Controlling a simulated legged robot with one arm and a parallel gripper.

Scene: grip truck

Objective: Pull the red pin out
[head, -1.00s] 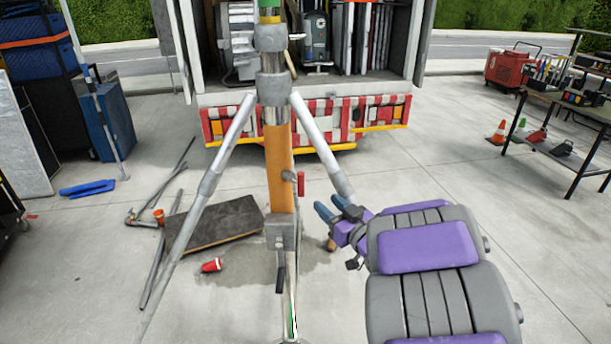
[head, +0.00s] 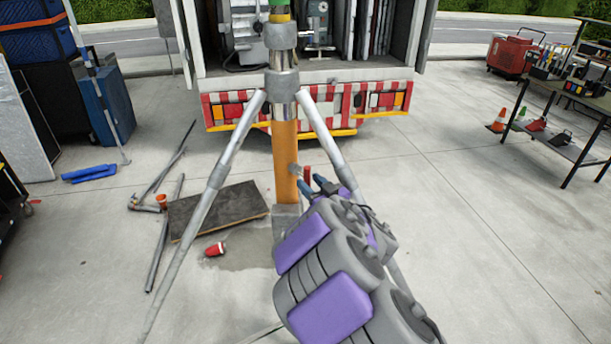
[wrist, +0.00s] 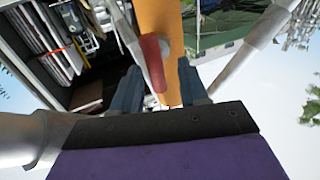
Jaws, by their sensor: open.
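The red pin (head: 307,174) stands out at the right side of the orange post (head: 285,160) of a grey tripod stand. In the wrist view the red pin (wrist: 153,62) hangs in front of the orange post (wrist: 162,22), between and just beyond my two blue fingertips. My gripper (head: 312,186) is open, close to the pin, and it also shows in the wrist view (wrist: 157,78). I cannot tell whether a finger touches the pin. My purple and grey arm hides the lower part of the stand.
The stand's grey legs (head: 222,172) spread to both sides of the post. A truck (head: 375,115) stands behind. The floor at right is clear up to a work table (head: 560,110).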

